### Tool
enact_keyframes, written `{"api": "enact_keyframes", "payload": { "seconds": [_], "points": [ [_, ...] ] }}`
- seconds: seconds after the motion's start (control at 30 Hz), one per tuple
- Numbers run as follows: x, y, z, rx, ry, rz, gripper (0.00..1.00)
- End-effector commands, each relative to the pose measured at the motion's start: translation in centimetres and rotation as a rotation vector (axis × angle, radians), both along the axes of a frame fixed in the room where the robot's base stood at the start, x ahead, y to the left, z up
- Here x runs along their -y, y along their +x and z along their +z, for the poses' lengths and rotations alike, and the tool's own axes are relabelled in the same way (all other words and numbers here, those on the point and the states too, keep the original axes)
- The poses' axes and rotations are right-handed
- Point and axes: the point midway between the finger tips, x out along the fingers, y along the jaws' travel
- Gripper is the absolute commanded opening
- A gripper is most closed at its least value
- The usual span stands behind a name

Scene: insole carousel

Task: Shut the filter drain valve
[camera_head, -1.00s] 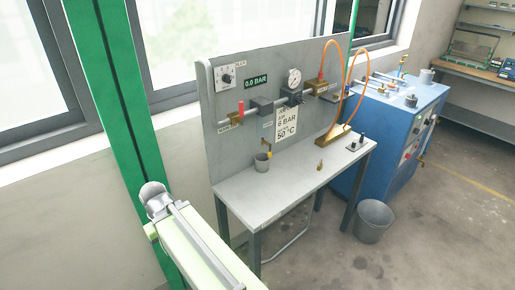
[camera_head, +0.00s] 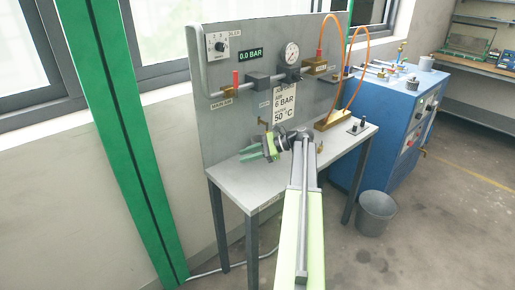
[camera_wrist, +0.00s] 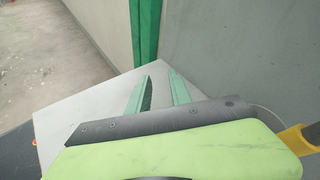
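The drain valve is a small brass fitting (camera_head: 262,122) low on the grey panel, below the filter block (camera_head: 258,80). My gripper (camera_head: 247,153) is just below and left of it, over the back of the bench. Its two green fingers point left and stand apart with nothing between them, as the wrist view shows (camera_wrist: 160,76). A yellow piece (camera_wrist: 298,139) shows at the right edge of the wrist view, beside my gripper body; it may be the valve's handle. My gripper and wrist hide the grey cup and the lower part of the valve.
The bench top (camera_head: 235,185) is clear on its left. A red-handled main valve (camera_head: 235,80), gauge (camera_head: 292,53) and 0.0 BAR display (camera_head: 250,55) are on the panel. A brass manifold (camera_head: 335,118) with orange hose stands right. A bin (camera_head: 376,212) and blue cabinet (camera_head: 400,120) are beyond.

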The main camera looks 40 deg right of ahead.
Motion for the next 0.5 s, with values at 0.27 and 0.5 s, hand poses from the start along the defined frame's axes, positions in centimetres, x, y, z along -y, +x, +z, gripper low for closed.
{"api": "enact_keyframes", "payload": {
  "seconds": [0.27, 0.5],
  "points": [
    [18.6, -10.6, 3.9, 0.089, 0.446, -0.305, 0.25],
    [19.6, -11.7, 4.8, 0.101, 0.491, -0.324, 0.25]
  ]
}}
